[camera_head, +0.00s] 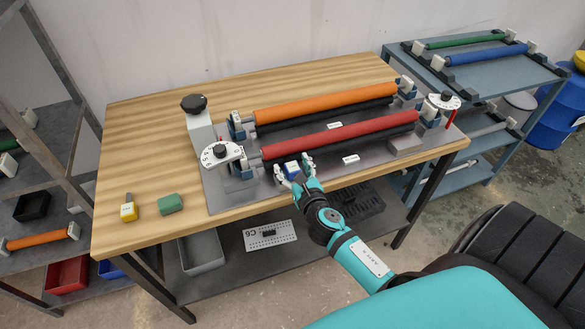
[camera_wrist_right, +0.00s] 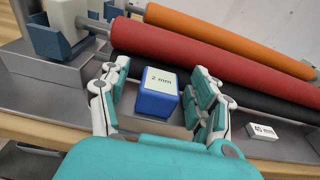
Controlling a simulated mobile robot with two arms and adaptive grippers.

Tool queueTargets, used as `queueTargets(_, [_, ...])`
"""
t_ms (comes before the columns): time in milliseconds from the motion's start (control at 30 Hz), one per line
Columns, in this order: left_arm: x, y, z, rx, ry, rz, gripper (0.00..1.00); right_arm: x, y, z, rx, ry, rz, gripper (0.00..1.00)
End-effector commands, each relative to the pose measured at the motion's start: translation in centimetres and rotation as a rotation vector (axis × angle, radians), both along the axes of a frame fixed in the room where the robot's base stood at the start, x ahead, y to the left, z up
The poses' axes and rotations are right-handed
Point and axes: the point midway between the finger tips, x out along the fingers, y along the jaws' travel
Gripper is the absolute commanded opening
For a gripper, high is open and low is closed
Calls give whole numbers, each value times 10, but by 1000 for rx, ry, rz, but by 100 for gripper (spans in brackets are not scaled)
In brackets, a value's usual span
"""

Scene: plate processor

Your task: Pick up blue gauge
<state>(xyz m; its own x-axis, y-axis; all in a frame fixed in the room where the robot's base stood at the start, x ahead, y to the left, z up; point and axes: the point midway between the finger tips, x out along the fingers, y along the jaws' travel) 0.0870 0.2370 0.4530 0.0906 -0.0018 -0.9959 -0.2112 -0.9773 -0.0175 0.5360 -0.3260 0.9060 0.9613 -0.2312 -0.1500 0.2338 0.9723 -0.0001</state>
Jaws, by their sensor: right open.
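The blue gauge (camera_wrist_right: 157,95) is a small blue block with a white top marked "2 mm". It sits on the grey plate of the roller machine, in front of the red roller (camera_wrist_right: 215,60). My left gripper is not in view.
A yellow gauge (camera_head: 128,211) and a green block (camera_head: 171,204) lie on the table's left part. A dial (camera_head: 220,155) stands left of the gripper. A white label (camera_wrist_right: 262,131) lies on the plate at right. A blue shelf rack (camera_head: 480,75) stands right of the table.

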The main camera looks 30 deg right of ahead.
Motion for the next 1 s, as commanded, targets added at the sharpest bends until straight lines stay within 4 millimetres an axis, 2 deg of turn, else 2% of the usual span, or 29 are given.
queueTargets(267, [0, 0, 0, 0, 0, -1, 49, 3, -1, -1, 0, 1, 0, 63])
queueTargets(733, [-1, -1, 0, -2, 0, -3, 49, 3, -1, -1, 0, 1, 0, 2])
queueTargets(1000, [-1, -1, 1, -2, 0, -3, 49, 3, -1, 1, -1, 0, 1, 2])
